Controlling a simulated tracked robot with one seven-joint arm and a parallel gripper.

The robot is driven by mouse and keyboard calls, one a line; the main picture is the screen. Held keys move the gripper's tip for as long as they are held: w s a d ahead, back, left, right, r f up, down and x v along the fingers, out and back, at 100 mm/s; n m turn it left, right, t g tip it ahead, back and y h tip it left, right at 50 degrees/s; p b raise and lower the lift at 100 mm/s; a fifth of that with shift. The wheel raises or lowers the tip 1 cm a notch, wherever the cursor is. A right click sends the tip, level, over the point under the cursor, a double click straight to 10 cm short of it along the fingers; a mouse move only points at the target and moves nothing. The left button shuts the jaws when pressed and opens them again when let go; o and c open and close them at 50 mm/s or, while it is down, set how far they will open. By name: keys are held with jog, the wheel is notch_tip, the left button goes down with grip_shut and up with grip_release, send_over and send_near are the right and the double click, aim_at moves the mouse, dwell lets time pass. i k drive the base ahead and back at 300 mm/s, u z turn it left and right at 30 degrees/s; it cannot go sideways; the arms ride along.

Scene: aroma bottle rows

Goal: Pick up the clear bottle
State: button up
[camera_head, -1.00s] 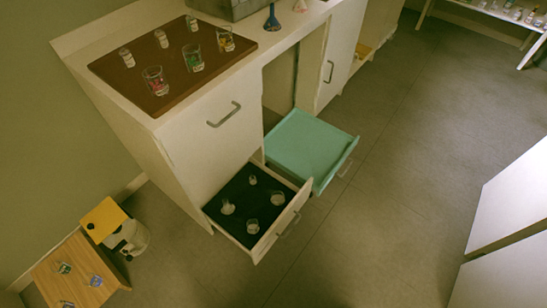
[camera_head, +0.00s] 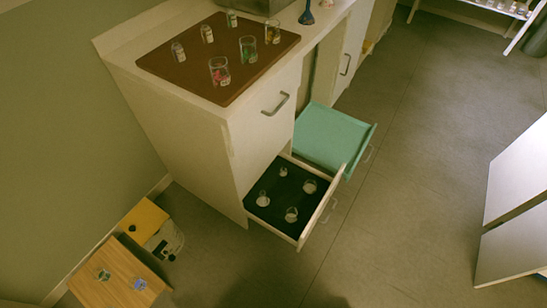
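Several small clear bottles with pale labels stand upright in a row at the back of the brown board (camera_head: 240,72) on the white counter. One bottle (camera_head: 178,51) is at the left, one (camera_head: 207,34) in the middle and one (camera_head: 231,19), greenish, at the right. I cannot tell which one is the clear bottle. In front of them stand glass beakers with coloured contents: a red one (camera_head: 219,72), a green one (camera_head: 249,49) and an orange one (camera_head: 272,34). My gripper is not in view.
An open dark-lined drawer (camera_head: 274,209) holds several clear glass vessels. A teal open drawer (camera_head: 331,137) is beside it. A wooden low table (camera_head: 112,292) with small items and a yellow box (camera_head: 143,219) are lower left. Open grey floor (camera_head: 415,190) lies right.

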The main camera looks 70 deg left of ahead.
aim_at(283, 170)
jog(key=k, duration=1.8)
jog(key=u, duration=1.2)
jog(key=i, duration=1.65)
